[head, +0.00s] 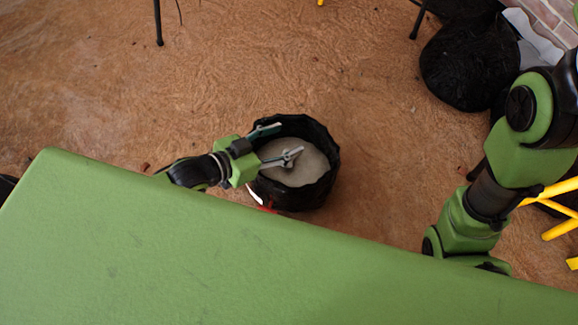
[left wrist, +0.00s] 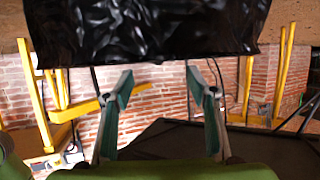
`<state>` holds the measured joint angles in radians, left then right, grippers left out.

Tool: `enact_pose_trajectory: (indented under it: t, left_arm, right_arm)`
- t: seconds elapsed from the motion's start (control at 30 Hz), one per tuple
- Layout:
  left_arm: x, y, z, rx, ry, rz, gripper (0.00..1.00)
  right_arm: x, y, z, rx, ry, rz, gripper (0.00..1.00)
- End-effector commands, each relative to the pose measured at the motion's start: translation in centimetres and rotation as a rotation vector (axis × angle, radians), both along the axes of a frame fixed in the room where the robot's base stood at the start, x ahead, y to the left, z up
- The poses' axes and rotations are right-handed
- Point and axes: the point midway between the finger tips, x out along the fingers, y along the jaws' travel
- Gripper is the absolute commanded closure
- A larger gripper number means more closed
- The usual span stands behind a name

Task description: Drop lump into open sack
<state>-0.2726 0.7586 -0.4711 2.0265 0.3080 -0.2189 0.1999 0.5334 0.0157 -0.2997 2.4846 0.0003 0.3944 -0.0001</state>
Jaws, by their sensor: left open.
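The open sack (head: 328,182) is black and shiny and stands on the floor in the middle of the head view, its mouth facing up. Its black side also fills the top of the left wrist view (left wrist: 140,28). A pale grey rounded mass, seemingly the lump (head: 300,172), lies inside the sack's rim. My left gripper (head: 289,139) is over the sack's left side, its fingers spread across the mouth. In the left wrist view the open fingers (left wrist: 160,72) have nothing between them. My right arm shows at the right, but its gripper is not visible.
A dark, full-looking bag (head: 468,65) sits at the upper right by a brick wall (head: 553,18). Yellow bars (head: 560,190) stand at the right edge. Thin black legs (head: 158,22) show at the top. The brown floor (head: 225,75) around the sack is mostly clear.

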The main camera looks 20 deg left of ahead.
Motion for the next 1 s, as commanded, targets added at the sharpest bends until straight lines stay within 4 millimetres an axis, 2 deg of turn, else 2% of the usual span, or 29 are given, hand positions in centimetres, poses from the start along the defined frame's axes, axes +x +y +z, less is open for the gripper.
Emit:
enact_pose_trajectory:
  t: [0.6, 1.0]
  left_arm:
    - [-6.6, 4.5, 3.2, 0.002, 0.003, -0.003, 0.48]
    - [-8.6, 5.9, 4.3, 0.000, 0.000, -0.001, 0.48]
  right_arm:
    - [0.0, 0.0, 0.0, -0.001, -0.001, 0.000, 0.60]
    - [0.0, 0.0, 0.0, -0.001, -0.001, 0.000, 0.60]
